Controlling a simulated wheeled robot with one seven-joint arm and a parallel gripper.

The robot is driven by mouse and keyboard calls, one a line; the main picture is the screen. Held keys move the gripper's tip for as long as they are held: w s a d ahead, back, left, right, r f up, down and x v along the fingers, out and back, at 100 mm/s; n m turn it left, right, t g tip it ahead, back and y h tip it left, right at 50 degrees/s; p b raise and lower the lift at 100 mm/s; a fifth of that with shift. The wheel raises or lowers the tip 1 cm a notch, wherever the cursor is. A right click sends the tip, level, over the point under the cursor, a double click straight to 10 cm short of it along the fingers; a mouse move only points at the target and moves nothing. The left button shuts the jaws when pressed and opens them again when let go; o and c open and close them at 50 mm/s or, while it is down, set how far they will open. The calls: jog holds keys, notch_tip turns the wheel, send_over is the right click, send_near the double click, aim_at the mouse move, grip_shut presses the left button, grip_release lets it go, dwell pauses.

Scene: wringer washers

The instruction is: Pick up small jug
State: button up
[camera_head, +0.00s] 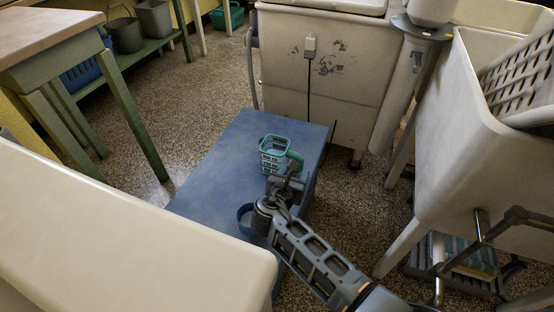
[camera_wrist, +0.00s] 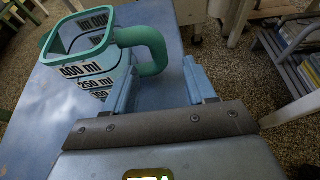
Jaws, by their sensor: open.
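The small jug (camera_head: 271,160) is a clear measuring jug with a green rim and handle. It stands upright on the blue table (camera_head: 215,165). In the wrist view the jug (camera_wrist: 92,72) shows black volume marks, and its thick green handle (camera_wrist: 150,48) points toward my gripper. My gripper (camera_head: 287,180) is open, close to the jug's handle side. In the wrist view the fingers of my gripper (camera_wrist: 162,82) stand apart, one on each side of the handle's lower end. I cannot tell whether either finger touches it.
A dark blue round-rimmed container (camera_head: 243,214) stands nearer on the table, partly hidden by my arm. A white washer (camera_head: 320,75) stands just behind the table. A cream surface (camera_head: 120,235) is at the left front, and a white tub (camera_head: 470,150) at the right.

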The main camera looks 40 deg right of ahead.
jog(key=b+x, duration=0.1)
jog(key=x, duration=0.4)
jog(key=shift+w+r+b, duration=0.1)
jog(key=shift+r+b, duration=0.05)
jog(key=shift+b, duration=0.25)
jog(key=shift+c, duration=0.3)
grip_shut()
jog(key=shift+r, duration=0.1)
